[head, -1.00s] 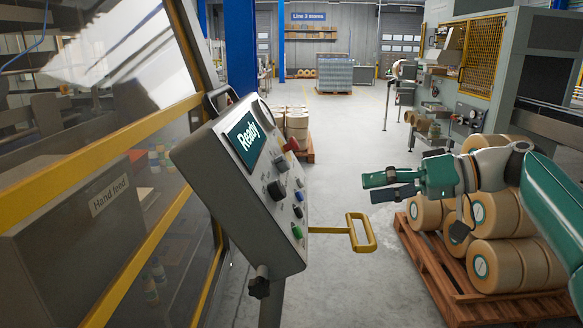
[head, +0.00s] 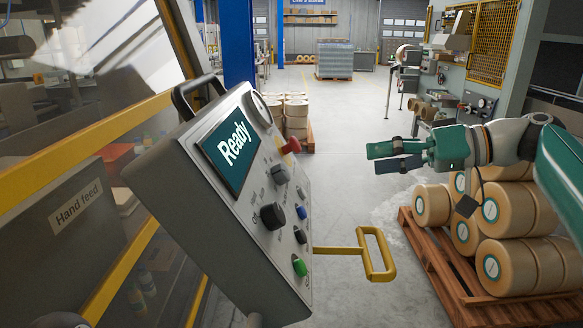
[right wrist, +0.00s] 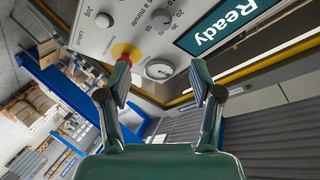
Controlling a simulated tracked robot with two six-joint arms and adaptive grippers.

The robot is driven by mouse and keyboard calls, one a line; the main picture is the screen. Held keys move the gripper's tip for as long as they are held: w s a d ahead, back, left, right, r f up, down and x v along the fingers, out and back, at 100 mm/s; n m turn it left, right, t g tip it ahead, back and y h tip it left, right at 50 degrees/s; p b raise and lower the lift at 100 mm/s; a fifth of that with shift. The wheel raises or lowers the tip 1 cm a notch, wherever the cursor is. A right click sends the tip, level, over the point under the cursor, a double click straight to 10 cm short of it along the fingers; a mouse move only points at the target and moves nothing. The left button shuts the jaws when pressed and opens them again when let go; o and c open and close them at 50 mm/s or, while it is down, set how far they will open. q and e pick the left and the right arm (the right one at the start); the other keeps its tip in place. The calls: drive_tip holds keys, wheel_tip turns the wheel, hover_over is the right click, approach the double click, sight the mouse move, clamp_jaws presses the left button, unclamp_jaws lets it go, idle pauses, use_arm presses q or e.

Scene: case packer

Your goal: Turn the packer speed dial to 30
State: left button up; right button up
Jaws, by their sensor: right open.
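The slanted control panel (head: 180,170) stands left of centre in the head view, its screen reading "Ready". A grey knob (head: 280,174) right of the screen appears to be the speed dial. In the right wrist view the speed dial (right wrist: 162,20) sits at the top edge, with 20, 30 and 50 around it and "cases a minute" beside it. I cannot tell which number it points at. My right gripper (head: 382,157) is open and empty, to the right of the panel and apart from it. Its fingers (right wrist: 160,85) show spread below the dial. My left gripper is not in view.
A red stop button (head: 290,145), a larger black knob (head: 272,216) and several buttons share the panel. A yellow handle (head: 376,254) juts out rightward below my right gripper. A pallet of rolls (head: 515,235) stands at right. The floor between is clear.

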sight(286, 172)
drive_tip(key=p+x, duration=0.1)
drive_tip(key=x, duration=1.5)
drive_tip(key=shift+a, duration=0.25)
drive_tip(key=c, duration=1.1)
drive_tip(key=shift+c, duration=0.2)
drive_tip(key=shift+r+p, duration=0.1)
drive_tip(key=shift+p, duration=0.2)
